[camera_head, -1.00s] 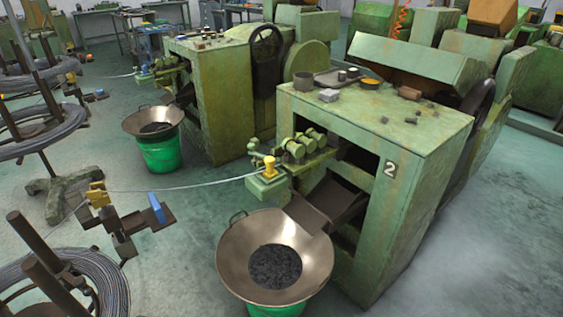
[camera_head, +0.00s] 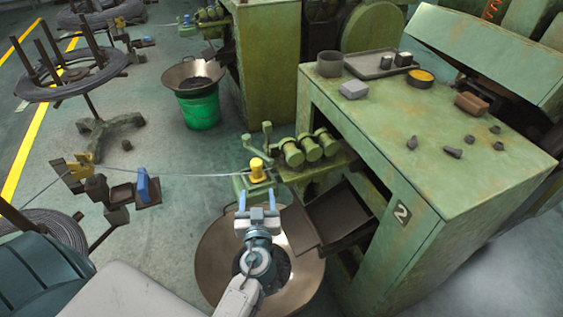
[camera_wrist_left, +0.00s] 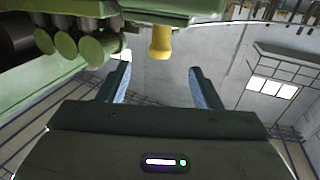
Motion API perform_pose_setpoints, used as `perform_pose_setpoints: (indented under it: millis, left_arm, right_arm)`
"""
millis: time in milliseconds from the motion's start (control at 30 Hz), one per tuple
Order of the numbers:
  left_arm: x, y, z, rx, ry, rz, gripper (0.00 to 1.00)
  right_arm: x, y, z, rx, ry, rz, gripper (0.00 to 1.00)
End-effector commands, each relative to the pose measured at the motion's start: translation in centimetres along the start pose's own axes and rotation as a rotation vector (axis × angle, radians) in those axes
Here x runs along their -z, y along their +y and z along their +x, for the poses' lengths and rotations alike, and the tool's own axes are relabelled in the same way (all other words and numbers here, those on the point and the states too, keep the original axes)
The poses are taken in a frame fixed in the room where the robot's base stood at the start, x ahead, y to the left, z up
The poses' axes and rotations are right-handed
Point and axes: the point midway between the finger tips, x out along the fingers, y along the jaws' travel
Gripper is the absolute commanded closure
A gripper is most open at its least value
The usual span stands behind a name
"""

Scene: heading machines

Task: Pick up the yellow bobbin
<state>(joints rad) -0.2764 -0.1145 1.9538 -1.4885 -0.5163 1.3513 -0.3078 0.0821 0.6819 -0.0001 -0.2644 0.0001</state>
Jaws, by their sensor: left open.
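My left gripper (camera_head: 257,200) is open and empty. In the head view it shows just below the bobbin, over the wide metal bowl, apart from the bobbin. In the left wrist view the bobbin (camera_wrist_left: 161,43) shows at the top, beyond and between the two open fingers (camera_wrist_left: 158,85). My right gripper is not in view.
Green rollers (camera_head: 309,149) and the green machine top (camera_head: 430,130) are right of the bobbin. A wire (camera_head: 190,174) runs left from it to a stand with a blue part (camera_head: 143,185). A metal bowl (camera_head: 215,255) is below my gripper. A dark chute (camera_head: 340,220) is close on its right.

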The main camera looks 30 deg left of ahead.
Motion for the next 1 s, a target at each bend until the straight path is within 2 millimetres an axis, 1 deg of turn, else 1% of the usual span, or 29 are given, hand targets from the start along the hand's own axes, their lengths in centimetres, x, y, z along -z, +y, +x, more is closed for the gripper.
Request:
perform_pose_setpoints:
  millis: [33,100,200,300,467,567,700,833,1000]
  left_arm:
    - [0.5,0.0,0.5,0.0,0.007,-0.001,0.42]
    - [0.7,0.0,1.6,0.0,0.009,0.001,0.42]
    - [0.8,0.0,3.3,0.001,0.009,0.001,0.42]
    - [0.6,0.0,4.6,0.0,0.007,0.001,0.42]
    - [0.5,0.0,5.6,0.001,0.005,0.0,0.42]
    - [0.9,0.1,6.6,0.001,0.005,0.001,0.42]
    - [1.2,0.2,8.5,0.001,0.004,0.002,0.42]
    - [0.9,0.2,10.1,0.001,0.004,0.001,0.42]
    - [0.6,0.2,10.6,0.001,0.004,-0.001,0.42]
  right_arm:
    - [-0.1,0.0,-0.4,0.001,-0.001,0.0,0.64]
    - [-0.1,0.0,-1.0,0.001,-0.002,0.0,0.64]
    - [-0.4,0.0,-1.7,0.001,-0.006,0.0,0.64]
    - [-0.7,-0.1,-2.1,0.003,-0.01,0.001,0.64]
    - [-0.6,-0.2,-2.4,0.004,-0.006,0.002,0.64]
    - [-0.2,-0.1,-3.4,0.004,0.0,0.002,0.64]
    - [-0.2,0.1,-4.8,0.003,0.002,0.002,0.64]
    - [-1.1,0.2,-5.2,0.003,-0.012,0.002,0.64]
    - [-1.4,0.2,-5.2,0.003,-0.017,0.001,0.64]
